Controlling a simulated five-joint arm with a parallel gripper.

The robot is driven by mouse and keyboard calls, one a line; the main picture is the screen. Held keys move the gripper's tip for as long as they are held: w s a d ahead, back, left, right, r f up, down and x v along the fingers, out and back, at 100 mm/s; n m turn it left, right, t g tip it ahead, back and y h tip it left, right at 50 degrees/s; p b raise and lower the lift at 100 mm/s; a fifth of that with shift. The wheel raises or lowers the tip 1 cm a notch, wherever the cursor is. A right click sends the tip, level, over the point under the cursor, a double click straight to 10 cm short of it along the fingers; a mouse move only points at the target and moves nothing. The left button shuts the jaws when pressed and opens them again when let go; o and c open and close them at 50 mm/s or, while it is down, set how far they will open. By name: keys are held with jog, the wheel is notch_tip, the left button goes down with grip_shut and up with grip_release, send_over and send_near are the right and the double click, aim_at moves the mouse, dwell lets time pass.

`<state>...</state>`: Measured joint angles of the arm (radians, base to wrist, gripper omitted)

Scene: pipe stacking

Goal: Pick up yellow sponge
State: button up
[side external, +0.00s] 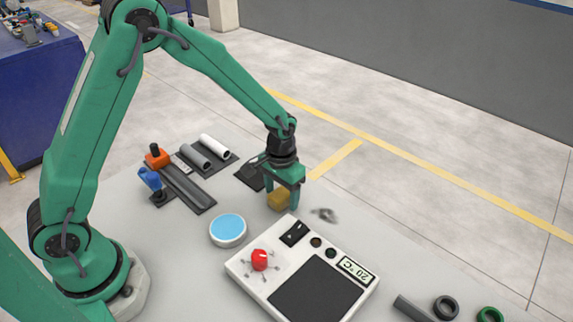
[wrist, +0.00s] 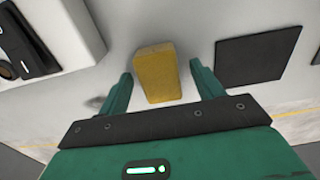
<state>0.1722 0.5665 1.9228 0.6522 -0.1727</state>
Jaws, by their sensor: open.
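The yellow sponge (wrist: 158,74) is a small block on the light grey table, between the two green fingers of my gripper (wrist: 161,85) in the wrist view. A gap shows between it and each finger, and it is slightly tilted in that picture. In the side external view the sponge (side external: 278,200) is partly hidden by my gripper (side external: 283,196), which points down over it. My gripper is open and holds nothing. I cannot tell how far the fingertips are above the table.
A white device (side external: 300,272) with a red knob and dark plate stands close in front of the sponge. A round blue-topped dish (side external: 228,230) is to the left. Pipes (side external: 214,147) lie behind left. A dark square pad (wrist: 257,57) lies beside the sponge.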

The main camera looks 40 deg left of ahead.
aim_at(282, 192)
jog(key=shift+f, duration=0.15)
dwell(0.3)
jog(key=c, duration=1)
jog(key=shift+c, duration=0.2)
jog(key=shift+r, duration=0.95)
notch_tip(282, 192, up, 2)
jog(key=shift+r, duration=0.25)
jog(key=s+d+r, duration=0.6)
jog(key=s+d, duration=0.1)
jog(key=d, duration=0.1)
jog(key=shift+s+d+r, duration=0.3)
jog(key=shift+s+d, duration=0.05)
jog(key=shift+d, duration=0.05)
